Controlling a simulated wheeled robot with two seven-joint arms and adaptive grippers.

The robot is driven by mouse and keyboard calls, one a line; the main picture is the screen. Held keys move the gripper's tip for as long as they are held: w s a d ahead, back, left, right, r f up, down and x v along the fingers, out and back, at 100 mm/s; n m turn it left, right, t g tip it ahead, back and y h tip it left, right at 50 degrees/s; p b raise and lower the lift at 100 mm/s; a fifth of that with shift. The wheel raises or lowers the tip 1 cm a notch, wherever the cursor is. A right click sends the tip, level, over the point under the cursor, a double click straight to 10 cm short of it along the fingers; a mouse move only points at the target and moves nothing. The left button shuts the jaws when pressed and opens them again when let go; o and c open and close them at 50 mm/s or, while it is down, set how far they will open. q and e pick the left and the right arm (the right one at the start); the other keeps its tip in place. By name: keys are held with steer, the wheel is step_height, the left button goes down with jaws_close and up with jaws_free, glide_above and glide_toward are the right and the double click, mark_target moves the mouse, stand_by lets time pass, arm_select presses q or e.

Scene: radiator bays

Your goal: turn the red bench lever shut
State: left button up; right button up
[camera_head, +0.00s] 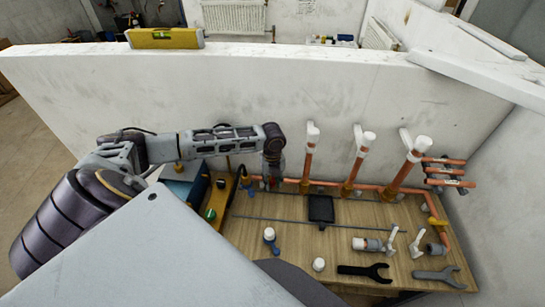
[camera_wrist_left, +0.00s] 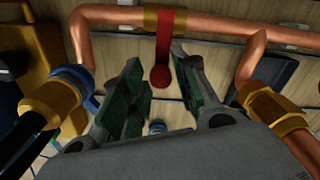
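The red bench lever (camera_wrist_left: 168,40) hangs from a brass fitting (camera_wrist_left: 150,20) on a horizontal copper pipe in the left wrist view. Its rounded end lies in the gap between my left gripper's (camera_wrist_left: 158,72) two green-padded fingers. The fingers are open and stand apart from the lever on both sides; I cannot tell how deep the lever sits between them. In the head view my left gripper (camera_head: 272,166) points down at the back of the bench, and only a little red shows beneath it. My right gripper does not show.
Upright copper pipes (camera_head: 391,178) with white tops stand along the back wall, right of my left gripper. A black pad (camera_head: 321,208), white-topped fittings and two wrenches lie on the wooden bench (camera_head: 340,245). A yellow level (camera_head: 165,38) rests on the wall top.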

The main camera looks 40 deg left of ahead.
mark_target(272, 182)
arm_select(q)
steer(key=shift+o, duration=0.7)
steer(key=shift+s, duration=0.1)
step_height(272, 182, up, 12)
stand_by(0.3)
steer(key=shift+f, duration=0.1)
stand_by(0.6)
